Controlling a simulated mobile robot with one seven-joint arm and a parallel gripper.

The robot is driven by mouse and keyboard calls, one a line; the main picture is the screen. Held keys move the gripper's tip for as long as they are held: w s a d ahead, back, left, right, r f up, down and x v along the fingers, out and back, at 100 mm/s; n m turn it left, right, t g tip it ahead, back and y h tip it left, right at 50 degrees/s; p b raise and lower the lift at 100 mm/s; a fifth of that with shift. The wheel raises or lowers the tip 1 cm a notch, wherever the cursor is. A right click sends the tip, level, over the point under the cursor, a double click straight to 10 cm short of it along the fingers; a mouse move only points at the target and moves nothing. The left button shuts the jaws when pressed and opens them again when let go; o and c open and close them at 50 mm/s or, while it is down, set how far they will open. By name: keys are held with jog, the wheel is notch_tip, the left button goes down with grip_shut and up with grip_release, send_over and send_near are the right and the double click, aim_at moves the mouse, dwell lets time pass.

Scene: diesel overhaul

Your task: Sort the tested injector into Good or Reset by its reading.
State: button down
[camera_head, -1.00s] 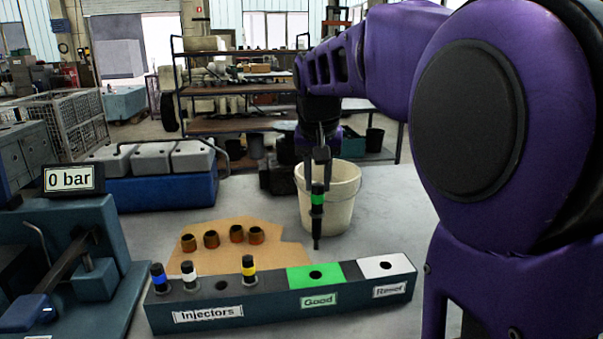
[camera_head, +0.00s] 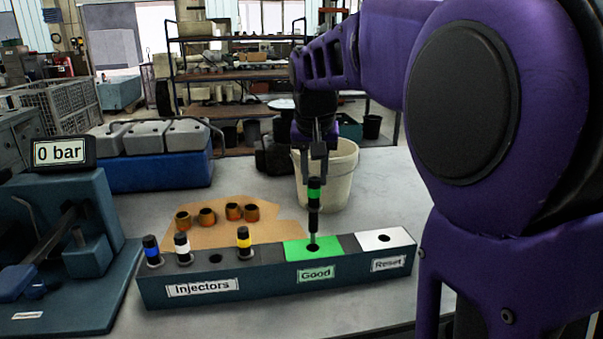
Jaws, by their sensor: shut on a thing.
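My gripper (camera_head: 316,165) is shut on the top of a black injector with a green band (camera_head: 314,195). The injector hangs upright, its thin tip at the hole of the green Good section (camera_head: 297,252); I cannot tell whether the tip is inside the hole. The white Reset section (camera_head: 372,241) has an empty hole, to the right. The rack (camera_head: 250,290) also holds injectors with a blue band (camera_head: 151,250), a white band (camera_head: 182,248) and a yellow band (camera_head: 243,241) in its Injectors part, where one hole is empty. The tester display (camera_head: 61,152) reads 0 bar.
A white bucket (camera_head: 341,175) stands behind the rack, close behind my gripper. Several copper-coloured cups (camera_head: 207,216) sit on cardboard (camera_head: 225,236). A blue crate (camera_head: 155,172) lies at the back left, and the tester (camera_head: 75,265) at the left.

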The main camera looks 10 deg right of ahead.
aim_at(314, 209)
jog(key=shift+s+a, duration=0.1)
jog(key=shift+s, duration=0.2)
dwell(0.8)
jog(key=shift+f+b, duration=1.1)
jog(key=shift+f, duration=0.8)
jog(key=shift+f+b, duration=1.1)
jog(key=shift+f, duration=0.6)
jog(key=shift+f+b, duration=0.55)
jog(key=shift+f, duration=0.65)
